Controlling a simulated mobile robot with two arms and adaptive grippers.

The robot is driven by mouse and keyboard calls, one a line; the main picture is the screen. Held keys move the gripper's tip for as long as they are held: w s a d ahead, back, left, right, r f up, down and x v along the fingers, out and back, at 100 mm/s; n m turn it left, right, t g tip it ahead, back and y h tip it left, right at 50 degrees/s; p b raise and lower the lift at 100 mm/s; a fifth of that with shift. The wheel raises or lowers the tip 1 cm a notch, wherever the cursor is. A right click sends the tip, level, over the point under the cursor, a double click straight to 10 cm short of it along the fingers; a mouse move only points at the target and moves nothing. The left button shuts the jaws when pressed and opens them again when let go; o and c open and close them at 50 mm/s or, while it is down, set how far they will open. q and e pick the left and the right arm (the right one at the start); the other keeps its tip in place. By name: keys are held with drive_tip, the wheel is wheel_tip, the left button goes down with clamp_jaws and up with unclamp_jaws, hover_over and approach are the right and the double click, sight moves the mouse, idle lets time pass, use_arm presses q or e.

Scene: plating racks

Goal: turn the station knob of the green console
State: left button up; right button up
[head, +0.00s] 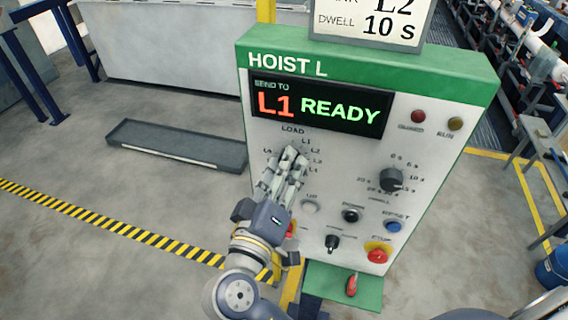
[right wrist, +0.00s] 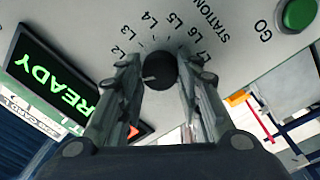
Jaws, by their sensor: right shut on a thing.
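The green console (head: 345,62), labelled HOIST L, has a green top and a pale front panel. Its display (head: 318,105) reads SEND TO L1 and READY. My right gripper (head: 288,158) reaches up to the panel's left side and is shut on the station knob. The fingers hide the knob in the head view. In the right wrist view, the dark round station knob (right wrist: 160,70) sits between the two fingertips, with labels L2 to L7 and STATION around it. My left gripper is not in view.
A sign (head: 372,22) above the console shows L2 and DWELL 10 S. The dwell knob (head: 391,180), blue reset button (head: 393,226) and red stop button (head: 378,255) are to the right. A green GO button (right wrist: 299,14) shows in the wrist view. A grey tray (head: 177,146) lies left.

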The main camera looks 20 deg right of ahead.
drive_tip(key=n+p, duration=0.1)
drive_tip(key=n, duration=0.1)
drive_tip(key=n+p, duration=0.2)
drive_tip(key=n, duration=0.1)
drive_tip(key=shift+r+n+t, duration=0.25)
drive_tip(key=shift+n+t, duration=0.05)
drive_tip(key=shift+n, duration=0.3)
drive_tip(key=shift+d, duration=0.1)
drive_tip(key=o, duration=1.1)
drive_tip(key=shift+f, duration=0.1)
drive_tip(key=shift+w+f, duration=0.1)
drive_tip(key=v, duration=0.7)
drive_tip(key=shift+s, duration=0.25)
